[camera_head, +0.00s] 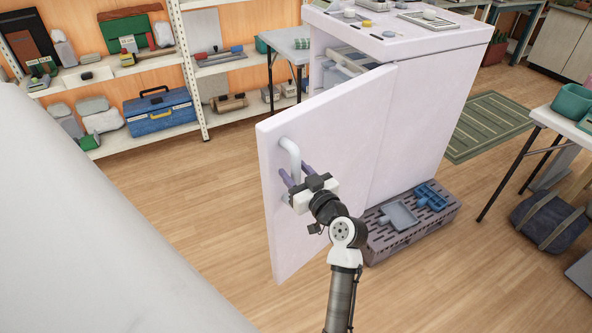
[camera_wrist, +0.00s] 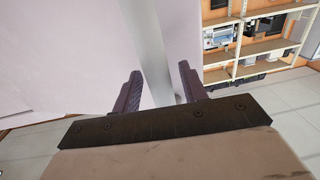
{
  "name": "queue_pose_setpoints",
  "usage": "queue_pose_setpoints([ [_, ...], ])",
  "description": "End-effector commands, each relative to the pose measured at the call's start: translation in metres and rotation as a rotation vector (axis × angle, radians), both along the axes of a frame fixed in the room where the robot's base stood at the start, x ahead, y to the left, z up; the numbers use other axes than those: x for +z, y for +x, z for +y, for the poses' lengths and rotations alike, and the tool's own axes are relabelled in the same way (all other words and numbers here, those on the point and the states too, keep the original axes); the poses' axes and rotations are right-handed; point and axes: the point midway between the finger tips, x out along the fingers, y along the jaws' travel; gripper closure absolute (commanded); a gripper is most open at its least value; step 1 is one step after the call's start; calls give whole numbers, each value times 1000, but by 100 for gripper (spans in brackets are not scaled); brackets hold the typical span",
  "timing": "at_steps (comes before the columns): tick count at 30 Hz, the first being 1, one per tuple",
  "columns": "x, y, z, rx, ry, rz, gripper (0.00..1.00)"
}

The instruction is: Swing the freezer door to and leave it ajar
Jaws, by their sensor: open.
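The freezer (camera_head: 437,120) is a pale pinkish-white cabinet, and its door (camera_head: 325,155) stands swung open toward the left. A white curved handle (camera_head: 290,153) is on the outer face of the door near its free edge. My gripper (camera_head: 296,178) is at the lower part of the handle. In the wrist view the handle (camera_wrist: 150,50) runs between the two dark purple fingers of my gripper (camera_wrist: 157,88), which are apart with gaps beside the bar. Part of the freezer's inside shows above the door; the rest is hidden behind it.
A slatted crate (camera_head: 412,228) with a grey tray and a blue tray stands on the floor before the freezer. Small items lie on the freezer top. Shelves (camera_head: 190,70) line the back wall. The wooden floor left of the door is clear.

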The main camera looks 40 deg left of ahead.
Motion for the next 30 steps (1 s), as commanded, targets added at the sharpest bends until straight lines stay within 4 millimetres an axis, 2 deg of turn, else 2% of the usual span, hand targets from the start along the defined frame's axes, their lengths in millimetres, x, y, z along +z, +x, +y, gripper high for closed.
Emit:
queue_pose_setpoints([
  [8, 0, 0, 1, 0, 0, 0, 57],
  [18, 0, 0, 1, 0, 0, 0, 100],
  [26, 0, 0, 2, -2, -1, 0, 100],
  [30, 1, -1, 9, -15, -1, 0, 100],
])
